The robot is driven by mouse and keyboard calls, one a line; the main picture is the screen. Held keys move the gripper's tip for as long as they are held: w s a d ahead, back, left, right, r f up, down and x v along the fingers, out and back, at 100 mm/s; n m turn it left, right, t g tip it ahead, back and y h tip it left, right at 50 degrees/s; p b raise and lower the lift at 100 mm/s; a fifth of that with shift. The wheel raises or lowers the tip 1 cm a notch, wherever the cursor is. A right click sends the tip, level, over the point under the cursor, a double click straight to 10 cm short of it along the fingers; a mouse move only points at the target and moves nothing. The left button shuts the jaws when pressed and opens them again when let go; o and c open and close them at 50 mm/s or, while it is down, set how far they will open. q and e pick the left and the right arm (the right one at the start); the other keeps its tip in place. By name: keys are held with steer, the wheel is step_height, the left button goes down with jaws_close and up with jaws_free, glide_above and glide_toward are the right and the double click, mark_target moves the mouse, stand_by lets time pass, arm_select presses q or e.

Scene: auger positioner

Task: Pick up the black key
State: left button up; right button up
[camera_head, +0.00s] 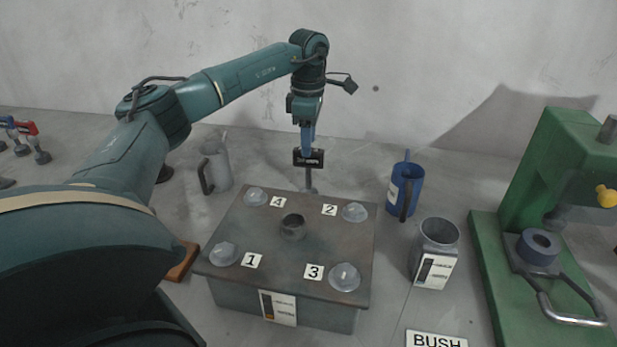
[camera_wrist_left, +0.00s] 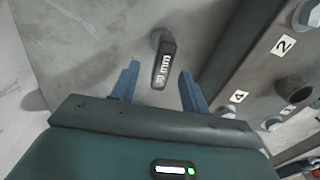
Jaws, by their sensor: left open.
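The black key (camera_head: 308,158) has a black head with white lettering and a grey shaft below it. It stands upright behind the far edge of the metal box. In the left wrist view the key's head (camera_wrist_left: 164,62) shows in the gap between the two blue fingers, reading "mm". My left gripper (camera_head: 307,138) points down just above the key's head. Its fingers are open, one to each side (camera_wrist_left: 160,78), and I see no grip on the key. How deep the head lies between the fingers I cannot tell. My right gripper is out of view.
The metal box (camera_head: 325,255) carries numbered clear knobs and a central collar (camera_head: 293,226). A grey jug (camera_head: 216,165) stands left of the key, a blue jug (camera_head: 405,188) right. A grey cup (camera_head: 436,252) and green press (camera_head: 560,170) stand at right. Red- and blue-handled tools (camera_head: 27,129) are far left.

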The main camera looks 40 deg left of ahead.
mark_target(308, 176)
arm_select(q)
step_height(308, 176, down, 4)
steer(key=shift+s+d, duration=0.1)
steer(key=shift+c, duration=0.5)
steer(key=shift+r, duration=0.1)
jaws_close()
